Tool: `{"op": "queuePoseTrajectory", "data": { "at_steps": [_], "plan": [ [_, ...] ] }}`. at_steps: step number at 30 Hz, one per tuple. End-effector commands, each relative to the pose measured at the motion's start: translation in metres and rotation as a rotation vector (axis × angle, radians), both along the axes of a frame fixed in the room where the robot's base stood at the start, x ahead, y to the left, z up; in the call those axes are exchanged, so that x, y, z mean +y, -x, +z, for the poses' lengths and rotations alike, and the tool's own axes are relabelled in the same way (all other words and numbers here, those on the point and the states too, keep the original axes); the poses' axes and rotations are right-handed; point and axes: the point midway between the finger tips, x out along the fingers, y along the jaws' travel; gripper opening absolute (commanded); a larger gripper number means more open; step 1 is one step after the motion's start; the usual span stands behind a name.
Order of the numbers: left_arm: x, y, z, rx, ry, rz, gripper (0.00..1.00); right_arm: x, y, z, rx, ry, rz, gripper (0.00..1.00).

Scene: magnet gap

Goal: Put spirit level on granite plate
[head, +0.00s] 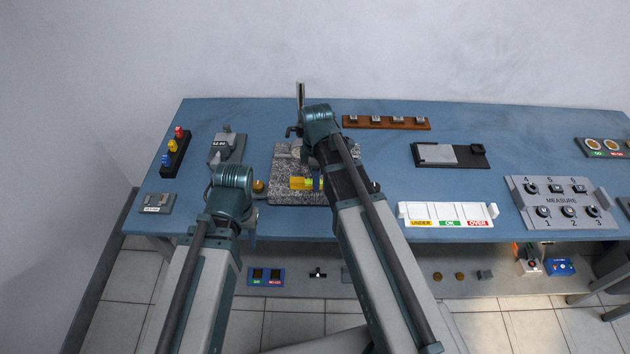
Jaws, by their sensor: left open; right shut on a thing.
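The granite plate (284,198) is a speckled grey slab near the front edge of the blue bench, left of centre. The yellow spirit level (303,183) appears over the plate, lying crosswise. Its right end is hidden by my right arm. My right gripper (319,184) is shut on the level, mostly hidden by its own arm. I cannot tell whether the level touches the plate. My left gripper (249,234) is open and empty near the bench's front edge, left of the plate; its arm hides most of it.
An upright post (300,96) rises behind the plate. A grey device (228,146) and a rack of coloured knobs (176,152) stand to the left. A white UNDER/OK/OVER tray (447,214) and a MEASURE panel (562,202) are to the right. Bench between them is clear.

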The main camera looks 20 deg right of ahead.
Motion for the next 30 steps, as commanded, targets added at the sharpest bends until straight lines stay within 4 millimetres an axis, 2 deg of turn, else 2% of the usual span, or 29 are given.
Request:
{"op": "queuePoseTrajectory", "data": {
  "at_steps": [4, 5, 9, 22, 30],
  "plan": [
    [0.000, 0.000, -0.005, 0.000, 0.000, 0.000, 0.50, 0.000, 0.000, -0.005, 0.000, 0.000, 0.000, 0.00],
    [0.000, 0.000, -0.004, 0.000, 0.000, 0.000, 0.50, 0.000, 0.000, -0.004, 0.000, 0.000, 0.000, 0.33],
    [0.000, 0.000, -0.003, 0.000, 0.000, 0.000, 0.50, 0.000, 0.000, -0.003, 0.000, 0.000, 0.000, 0.58],
    [0.000, 0.000, 0.001, 0.000, 0.000, 0.000, 0.50, 0.000, 0.000, 0.001, 0.000, 0.000, 0.000, 0.59],
    [0.000, 0.000, 0.024, 0.000, 0.000, 0.000, 0.50, 0.000, 0.000, 0.024, 0.000, 0.000, 0.000, 0.59]
  ]
}}
